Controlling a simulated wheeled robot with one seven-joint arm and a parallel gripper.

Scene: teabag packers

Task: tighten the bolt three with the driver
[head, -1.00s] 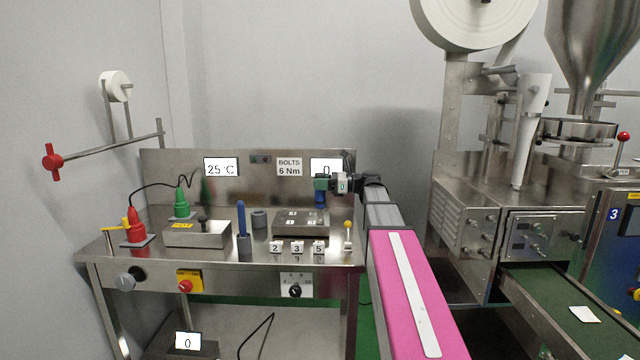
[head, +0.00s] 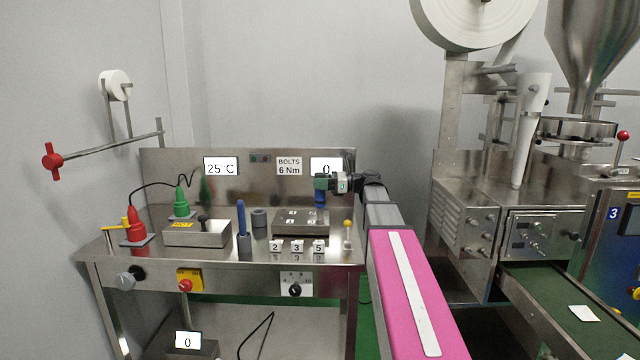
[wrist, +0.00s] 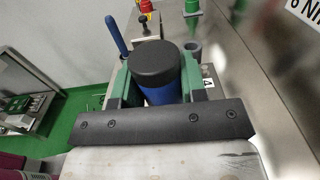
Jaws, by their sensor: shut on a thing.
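My gripper (head: 320,184) is shut on the blue driver (head: 320,199), above the back right part of the metal bolt plate (head: 300,231). In the wrist view the driver (wrist: 160,92) stands between the green fingers with its black cap toward the camera. The driver looks upright. I cannot tell whether its lower end touches a bolt. The plate carries small numbered labels, too small to read surely in the head view. A label with a 4 (wrist: 207,84) shows beside the driver in the wrist view. Bolt three cannot be made out.
The bolts sign (head: 289,166) reads 6 Nm, and the display (head: 326,165) beside it reads 0. Number blocks 2, 3 and 5 (head: 297,246) stand in front of the plate. A blue-handled tool (head: 241,218) stands to the left. A yellow-knobbed lever (head: 347,236) is at the right.

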